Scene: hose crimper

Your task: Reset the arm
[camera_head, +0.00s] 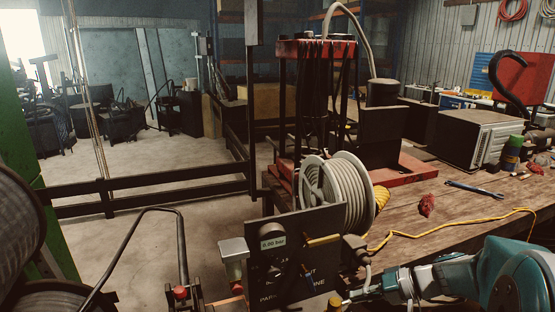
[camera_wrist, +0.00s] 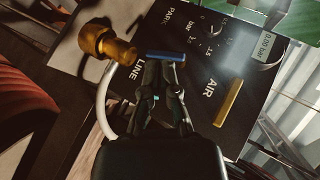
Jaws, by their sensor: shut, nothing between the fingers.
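My arm, teal and grey, enters the camera_head view at the lower right. My gripper (camera_head: 362,293) is beside the lower right of a black control panel (camera_head: 290,262). In the wrist view my gripper (camera_wrist: 164,88) has its fingers together, with nothing held. Its tips point at a short blue handle (camera_wrist: 166,56) on the panel (camera_wrist: 205,62); I cannot tell whether they touch it. The panel carries a yellow handle (camera_wrist: 229,103), the words LINE and AIR, and a display (camera_wrist: 265,45) reading 0.00 bar. A brass fitting (camera_wrist: 105,43) with a pale hose is left of the fingers.
A reel of pale hose (camera_head: 345,190) stands behind the panel. The wooden bench (camera_head: 465,220) holds a yellow cord (camera_head: 470,222), a red rag (camera_head: 427,205), a wrench (camera_head: 474,189) and a grey box (camera_head: 470,140). A red-framed machine (camera_head: 315,48) stands behind. Open floor lies left.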

